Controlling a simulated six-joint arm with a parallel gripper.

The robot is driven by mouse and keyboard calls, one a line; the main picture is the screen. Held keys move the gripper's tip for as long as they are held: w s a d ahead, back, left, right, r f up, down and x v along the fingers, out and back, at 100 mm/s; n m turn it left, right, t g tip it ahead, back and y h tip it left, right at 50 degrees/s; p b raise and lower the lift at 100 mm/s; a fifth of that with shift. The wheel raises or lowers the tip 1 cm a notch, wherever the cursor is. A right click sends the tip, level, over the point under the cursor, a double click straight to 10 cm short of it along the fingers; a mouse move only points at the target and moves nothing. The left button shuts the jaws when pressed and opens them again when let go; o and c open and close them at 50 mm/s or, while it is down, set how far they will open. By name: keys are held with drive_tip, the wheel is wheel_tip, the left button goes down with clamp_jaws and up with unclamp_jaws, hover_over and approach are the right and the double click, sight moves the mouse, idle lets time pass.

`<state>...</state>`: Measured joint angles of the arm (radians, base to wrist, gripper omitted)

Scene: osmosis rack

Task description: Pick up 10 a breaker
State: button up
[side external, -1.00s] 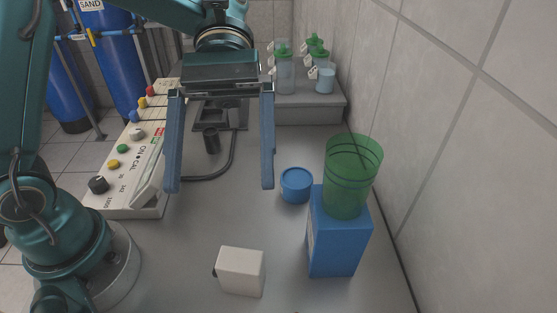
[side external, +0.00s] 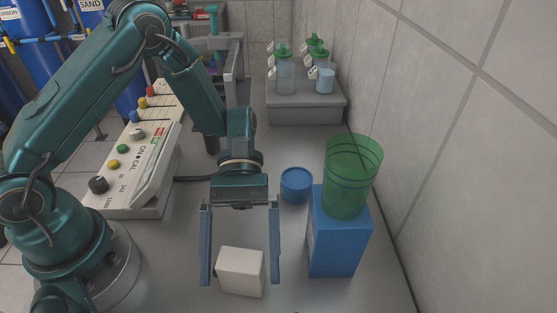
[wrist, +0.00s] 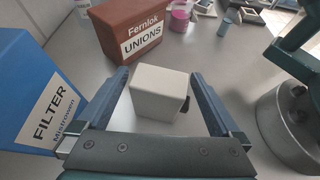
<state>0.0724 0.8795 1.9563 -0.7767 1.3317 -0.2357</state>
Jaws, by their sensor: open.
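The breaker looks like a small white block (side external: 241,271) with a black lever on one side, standing on the grey bench. It also shows in the wrist view (wrist: 158,92), its black lever on the right. My gripper (side external: 240,281) is open and points down, with one finger at each side of the block. In the wrist view my gripper (wrist: 158,73) has the block between its two fingers, with gaps on both sides. I cannot tell exactly how high the fingertips are above the bench.
A blue FILTER box (side external: 333,248) with a green transparent beaker (side external: 352,178) on top stands close right. A blue round container (side external: 296,185) is behind. A control panel (side external: 140,165) stands left. A brown UNIONS box (wrist: 130,25) shows in the wrist view.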

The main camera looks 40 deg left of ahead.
sight(240, 279)
drive_tip(key=shift+x, duration=1.55)
drive_tip(key=c, duration=1.3)
drive_tip(key=shift+r, duration=0.15)
